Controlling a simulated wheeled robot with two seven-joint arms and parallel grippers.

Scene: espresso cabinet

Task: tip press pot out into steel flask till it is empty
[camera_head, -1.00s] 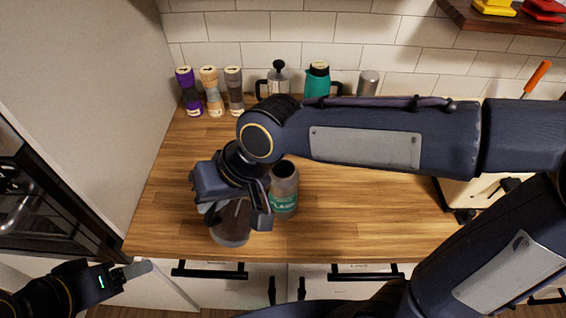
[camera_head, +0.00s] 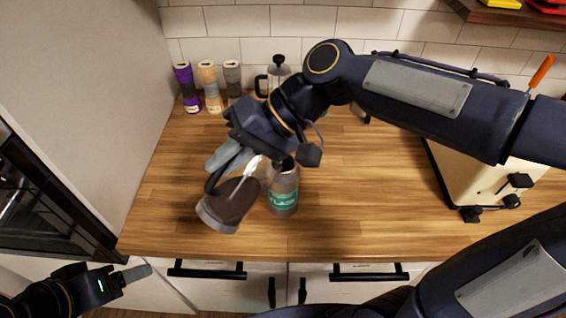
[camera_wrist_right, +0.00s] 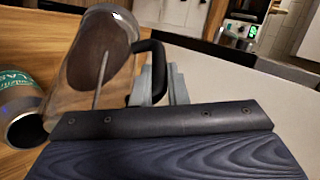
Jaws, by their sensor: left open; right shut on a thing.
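The press pot (camera_head: 232,203) is a clear glass jug with dark contents and a pale base. My right gripper (camera_head: 226,163) is shut on it by its black handle, above the counter. The pot is tilted, base to the lower left and mouth end toward the flask. The steel flask (camera_head: 284,195), with a green label, stands upright on the counter just right of the pot. The right wrist view shows the pot (camera_wrist_right: 98,50) and flask (camera_wrist_right: 20,108). I cannot make out any stream between them. My left gripper (camera_head: 132,273) is open and empty at the lower left.
Purple (camera_head: 187,90), tan (camera_head: 210,88) and grey (camera_head: 233,80) containers stand at the back left. Another press pot (camera_head: 278,72) stands behind my right arm. A cream appliance (camera_head: 480,180) is at the right. The wooden counter (camera_head: 370,215) is clear in front.

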